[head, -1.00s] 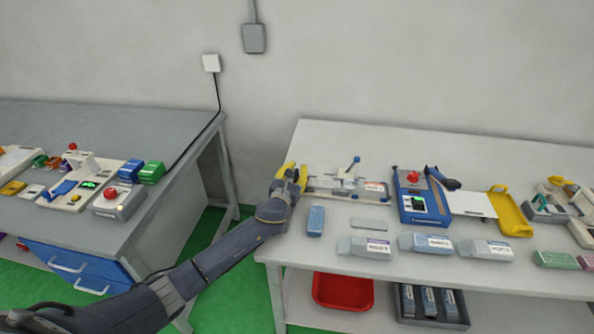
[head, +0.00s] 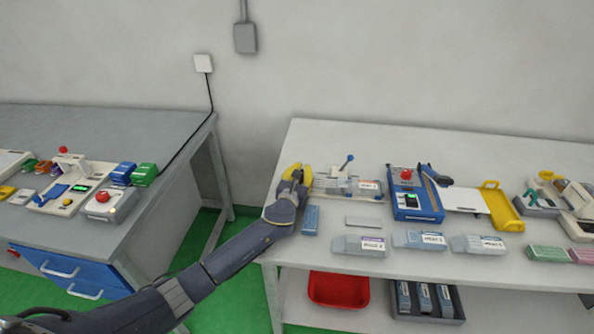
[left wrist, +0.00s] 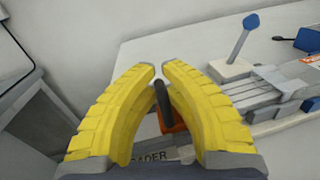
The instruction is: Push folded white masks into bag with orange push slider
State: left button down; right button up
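My left gripper (head: 298,170), with yellow fingers, is low over the near-left end of the right table. In the left wrist view my left gripper (left wrist: 160,68) has its fingertips close together around the dark upright handle of the orange push slider (left wrist: 178,122). The slider's orange base is partly hidden by the right finger. The loader fixture (head: 348,188), grey with a blue-knobbed lever, stands just right of the gripper. It also shows in the left wrist view (left wrist: 270,92). I cannot make out white masks or a bag at the fixture. My right gripper is out of view.
A blue machine (head: 415,205) with a red button stands right of the fixture, then a white plate and yellow tray (head: 500,207). Several labelled packs (head: 360,245) and a blue block (head: 311,220) lie in front. A red bin (head: 338,290) is below. Left is another table (head: 150,125).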

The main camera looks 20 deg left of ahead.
pick_arm(q)
jog(key=c, duration=1.5)
grip_release()
jog(key=s, duration=1.2)
jog(key=shift+a, duration=0.35)
jog(key=shift+o, duration=0.2)
